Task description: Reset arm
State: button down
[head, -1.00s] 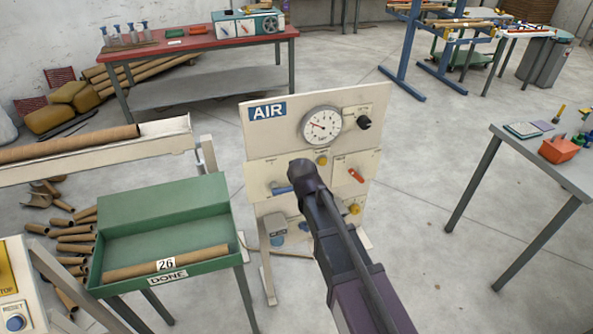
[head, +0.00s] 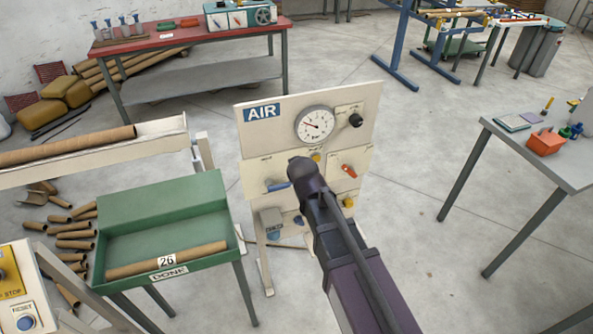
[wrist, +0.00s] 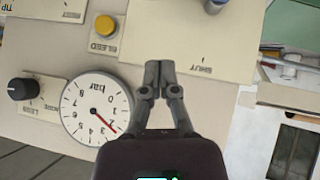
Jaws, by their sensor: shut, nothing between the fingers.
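My gripper (wrist: 159,72) is shut and empty in the wrist view, its two fingertips together in front of the AIR panel's pale face. In the head view my dark arm reaches up to the panel (head: 362,92), and the fingers are hidden behind my wrist. The wrist view shows the panel upside down, with the gauge (wrist: 97,107), black knob (wrist: 22,89) and yellow BLEED button (wrist: 104,25). Whether the fingertips touch the panel cannot be told.
A green DONE tray (head: 218,238) holding a cardboard tube (head: 135,265) stands left of the panel. A control box with a blue RESET button (head: 26,323) is at lower left. A grey table (head: 575,170) stands at right. Open floor lies between panel and table.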

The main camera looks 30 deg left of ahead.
dwell(0.3)
jog(key=w+d+f+m+g+h, duration=0.1)
jog(key=w+d+f+m+h, duration=0.15)
jog(key=d, duration=1.05)
jog(key=w+d+f+m+g+h, duration=0.1)
jog(key=d+f+m+g+h, duration=0.15)
jog(key=d, duration=1.05)
jog(key=s+d+m+g, duration=0.2)
jog(key=s+d, duration=0.2)
jog(key=d, duration=0.7)
jog(key=s+d+m+g, duration=0.2)
jog(key=s+d, duration=0.3)
jog(key=d, duration=0.6)
jog(key=shift+d+f+m, duration=0.25)
jog(key=shift+f+m, duration=0.1)
jog(key=shift+m, duration=0.25)
